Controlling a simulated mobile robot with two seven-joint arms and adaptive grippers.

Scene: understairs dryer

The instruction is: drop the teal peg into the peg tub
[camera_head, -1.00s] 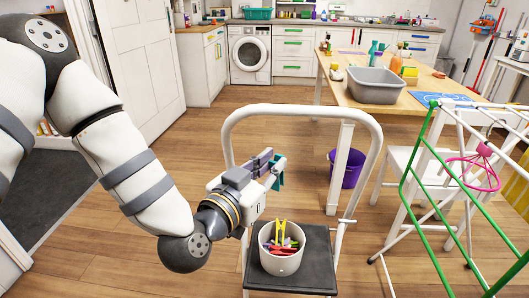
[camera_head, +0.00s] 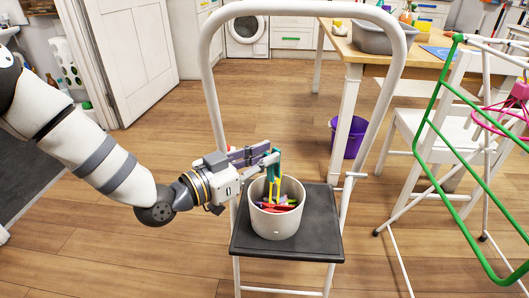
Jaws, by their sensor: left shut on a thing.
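The peg tub (camera_head: 275,222) is a round, off-white tub on the dark top step of a white step stool. Several coloured pegs lie in it, and a yellow peg (camera_head: 274,190) stands up from them. My left gripper (camera_head: 272,158) is shut on the teal peg (camera_head: 274,166) and holds it over the tub's far side. The teal peg hangs down close to the yellow one; I cannot tell whether they touch. My right gripper is not in view.
A green and white drying rack (camera_head: 430,130) stands at right. A purple bucket (camera_head: 350,138) and a wooden table (camera_head: 350,50) are behind.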

